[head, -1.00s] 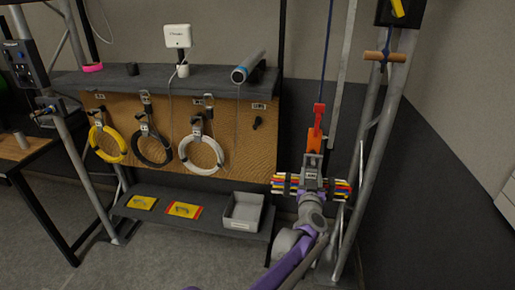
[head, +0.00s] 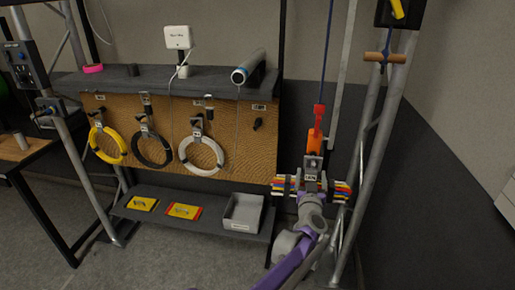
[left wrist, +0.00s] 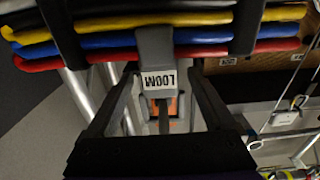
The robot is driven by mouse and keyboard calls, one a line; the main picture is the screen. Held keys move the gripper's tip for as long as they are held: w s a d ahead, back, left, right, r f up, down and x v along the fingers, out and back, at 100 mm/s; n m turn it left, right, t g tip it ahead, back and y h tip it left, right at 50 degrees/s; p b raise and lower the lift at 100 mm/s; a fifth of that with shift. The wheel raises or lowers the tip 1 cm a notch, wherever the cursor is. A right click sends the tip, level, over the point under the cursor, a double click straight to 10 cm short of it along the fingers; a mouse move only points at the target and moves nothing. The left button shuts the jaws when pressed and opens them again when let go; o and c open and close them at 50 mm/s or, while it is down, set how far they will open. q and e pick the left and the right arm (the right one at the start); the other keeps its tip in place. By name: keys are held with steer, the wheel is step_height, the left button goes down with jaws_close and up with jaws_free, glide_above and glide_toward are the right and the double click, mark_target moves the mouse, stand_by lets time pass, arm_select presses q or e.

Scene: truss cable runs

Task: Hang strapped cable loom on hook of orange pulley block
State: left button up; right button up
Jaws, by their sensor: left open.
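The cable loom (head: 283,186), a flat bundle of black, yellow, white, blue and red cables with dark straps, lies level just below the orange pulley block (head: 314,142). The block hangs on a blue line with a red piece above it. My left gripper (head: 311,181) is at the loom's middle. In the left wrist view its open fingers (left wrist: 163,80) stand either side of the grey tag marked LOOM (left wrist: 158,80), apart from it. The loom (left wrist: 95,39) crosses the top there, and an orange patch of the block (left wrist: 172,106) shows behind. The hook is hidden, so I cannot tell whether it bears the loom.
A truss leg (head: 378,150) stands close on the right, with a wooden handle (head: 384,57) on it. To the left, a pegboard (head: 240,150) holds yellow, black and white cable coils. A grey bin (head: 243,212) sits on the low shelf. The floor right of the truss is clear.

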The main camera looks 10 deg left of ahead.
arm_select(q)
steer(key=shift+f, duration=0.1)
steer(key=s+a+r+m+g+h, duration=0.2)
steer(key=s+a+h, duration=0.15)
steer(key=s, duration=1.15)
steer(key=s+a+f+n+g+y, duration=0.1)
steer(key=s+a+f+g, duration=0.5)
steer(key=s, duration=0.5)
steer(key=s+a+f+n+g+y, duration=0.15)
steer(key=s+a+f, duration=0.35)
steer(key=s+a, duration=0.5)
steer(key=s+a+f+g+y, duration=0.2)
steer(key=s+a+f+g, duration=0.25)
steer(key=s, duration=0.85)
step_height(320, 180, up, 14)
steer(key=w+t+p, duration=0.1)
steer(key=p, duration=1.2)
steer(key=shift+w+a+r+p, duration=0.15)
steer(key=shift+w+r+p, duration=0.05)
steer(key=shift+w+p, duration=0.2)
arm_select(e)
step_height(320, 180, up, 15)
steer(key=w, duration=0.2)
steer(key=shift+r+t, duration=0.15)
steer(key=shift+t, duration=0.15)
arm_select(q)
steer(key=shift+s, duration=0.15)
arm_select(e)
steer(key=shift+s, duration=0.1)
